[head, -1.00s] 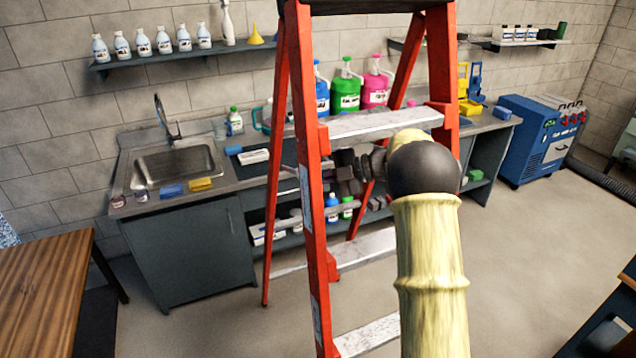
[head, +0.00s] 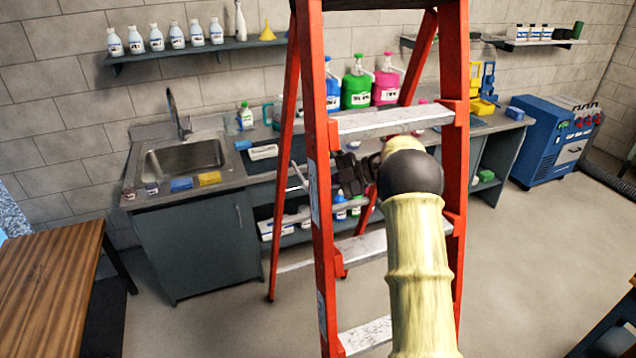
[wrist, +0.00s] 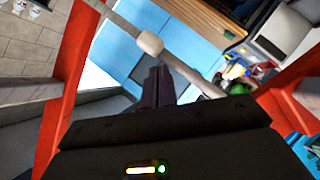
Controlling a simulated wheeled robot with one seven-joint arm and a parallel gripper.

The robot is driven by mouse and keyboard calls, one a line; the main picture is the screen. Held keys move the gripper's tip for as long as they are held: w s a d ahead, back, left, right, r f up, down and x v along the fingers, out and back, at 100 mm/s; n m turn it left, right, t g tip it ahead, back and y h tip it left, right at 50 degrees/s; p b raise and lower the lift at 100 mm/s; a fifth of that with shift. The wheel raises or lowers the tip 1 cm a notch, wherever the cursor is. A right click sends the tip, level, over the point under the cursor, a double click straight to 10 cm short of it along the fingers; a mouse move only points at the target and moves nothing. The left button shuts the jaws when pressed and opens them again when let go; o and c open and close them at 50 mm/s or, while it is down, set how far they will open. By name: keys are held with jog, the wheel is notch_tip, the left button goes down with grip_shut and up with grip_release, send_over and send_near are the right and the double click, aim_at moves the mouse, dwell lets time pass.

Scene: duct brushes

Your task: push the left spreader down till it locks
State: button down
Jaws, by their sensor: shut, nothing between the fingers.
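A red stepladder (head: 321,200) with grey steps stands in front of me. Its left spreader (head: 298,174) shows in the head view as a thin grey bar beside the left front rail, partly hidden by that rail. In the wrist view the spreader (wrist: 185,71) is a pale bar crossing diagonally, with a rounded knuckle (wrist: 150,43) along it. My gripper (head: 346,176) is inside the ladder frame, right of the left front rail. In the wrist view my gripper (wrist: 158,72) is shut and empty, its fingertips close below the knuckle; I cannot tell whether they touch.
The ladder's right front rail (head: 455,150) and a step (head: 390,121) bound the space around my arm. Behind stands a counter with a sink (head: 183,160) and coloured jugs (head: 357,90). A wooden table (head: 50,275) is at left. The floor between is clear.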

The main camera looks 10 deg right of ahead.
dwell(0.3)
jog(key=b+v, duration=0.3)
jog(key=v, duration=0.9)
jog(key=shift+f, duration=0.15)
